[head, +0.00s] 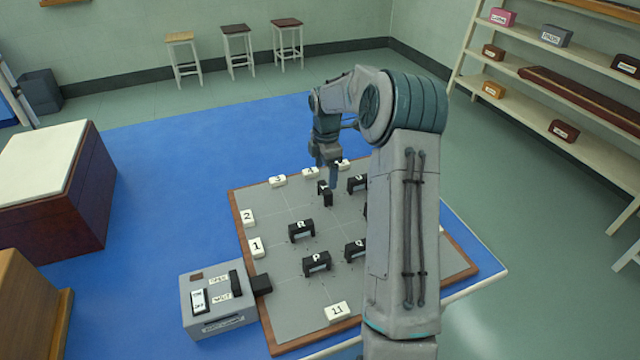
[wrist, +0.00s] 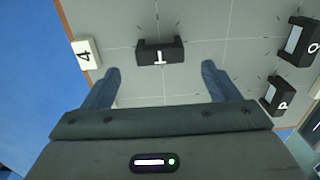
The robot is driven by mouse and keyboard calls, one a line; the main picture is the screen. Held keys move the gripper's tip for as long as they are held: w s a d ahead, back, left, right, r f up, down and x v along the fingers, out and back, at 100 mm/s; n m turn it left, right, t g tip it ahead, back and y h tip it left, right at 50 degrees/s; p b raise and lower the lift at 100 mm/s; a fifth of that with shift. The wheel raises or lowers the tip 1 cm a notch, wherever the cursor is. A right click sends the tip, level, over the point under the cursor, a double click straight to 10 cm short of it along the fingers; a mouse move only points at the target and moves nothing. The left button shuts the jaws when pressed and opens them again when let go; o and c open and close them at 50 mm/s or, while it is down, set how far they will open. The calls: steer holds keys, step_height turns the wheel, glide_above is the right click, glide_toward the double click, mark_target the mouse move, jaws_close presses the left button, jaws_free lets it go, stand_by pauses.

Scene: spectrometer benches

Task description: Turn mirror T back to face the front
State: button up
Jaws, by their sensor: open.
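Mirror T (wrist: 160,51) is a small black block with a white T on top. In the wrist view it stands on the grey board, ahead of and between my fingertips, with no contact visible. Its pale mirror face does not show there. In the head view mirror T (head: 325,194) looks narrow and stands at a different angle from the mirrors in front of it. My gripper (head: 328,172) is above and close to it, partly overlapping it in the picture. In the wrist view my gripper (wrist: 160,78) is open and empty, its blue-grey fingers spread wider than the block.
Mirror R (head: 301,231) and mirror P (head: 316,264) stand nearer on the board (head: 285,290). Another black mirror (head: 357,183) stands just right of T. White number blocks such as 4 (wrist: 87,53) line the edge. A grey switch box (head: 217,299) sits at front left.

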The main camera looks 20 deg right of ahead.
mark_target(323, 187)
steer(key=shift+f, duration=2.6)
steer(key=c, duration=1)
steer(key=shift+a, duration=0.4)
steer(key=shift+d, duration=0.1)
